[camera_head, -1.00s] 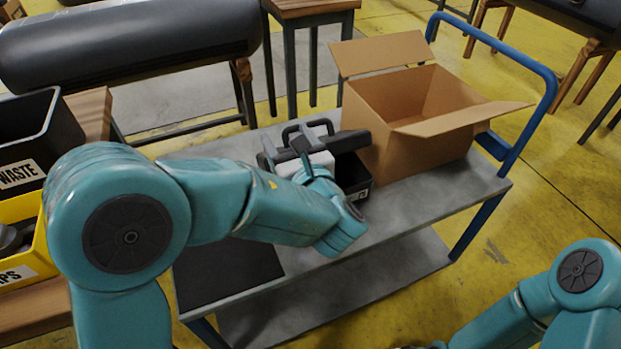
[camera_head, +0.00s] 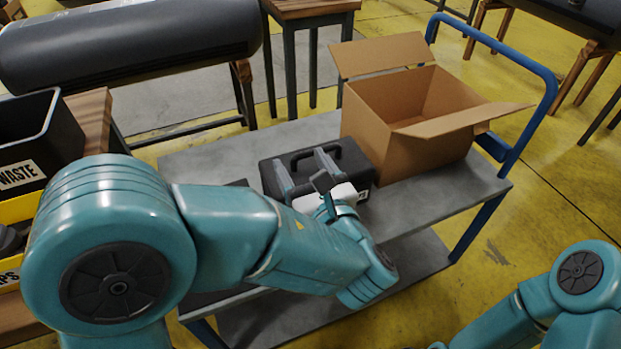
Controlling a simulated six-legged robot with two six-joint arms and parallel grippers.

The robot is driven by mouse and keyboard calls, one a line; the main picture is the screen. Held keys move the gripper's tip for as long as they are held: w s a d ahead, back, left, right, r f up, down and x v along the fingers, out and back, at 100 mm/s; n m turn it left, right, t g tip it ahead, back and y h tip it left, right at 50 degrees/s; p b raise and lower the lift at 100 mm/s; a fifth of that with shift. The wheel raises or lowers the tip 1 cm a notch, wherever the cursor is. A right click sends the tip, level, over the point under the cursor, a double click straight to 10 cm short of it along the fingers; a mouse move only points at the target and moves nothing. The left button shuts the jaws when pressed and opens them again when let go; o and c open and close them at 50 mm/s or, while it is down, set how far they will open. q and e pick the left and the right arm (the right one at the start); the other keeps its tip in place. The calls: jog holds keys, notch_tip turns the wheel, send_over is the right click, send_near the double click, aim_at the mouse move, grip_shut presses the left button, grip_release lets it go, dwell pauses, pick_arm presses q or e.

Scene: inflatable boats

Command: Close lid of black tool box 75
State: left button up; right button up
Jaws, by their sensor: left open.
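The black tool box (camera_head: 352,159) stands on the grey cart top, left of the cardboard box. Its lid looks down flat, with the handle on top; its front is partly hidden by my left arm. A white label shows at its right end. My left gripper (camera_head: 302,166) is open, its two grey fingers spread over the lid. I cannot tell whether the fingers touch the lid. My right arm shows at the lower right, but its gripper is out of view.
An open cardboard box (camera_head: 412,140) with raised flaps stands right of the tool box on the cart (camera_head: 455,199). The blue cart handle (camera_head: 497,52) rises at the right. A black waste bin (camera_head: 22,138) is at the left. Cart top is bare at the front right.

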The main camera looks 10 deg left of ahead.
pick_arm(q)
jog(key=v, duration=0.3)
jog(key=shift+s+d, duration=0.1)
jog(key=shift+s, duration=0.1)
pick_arm(e)
jog(key=shift+r, duration=0.1)
jog(key=shift+r, duration=0.15)
dwell(0.5)
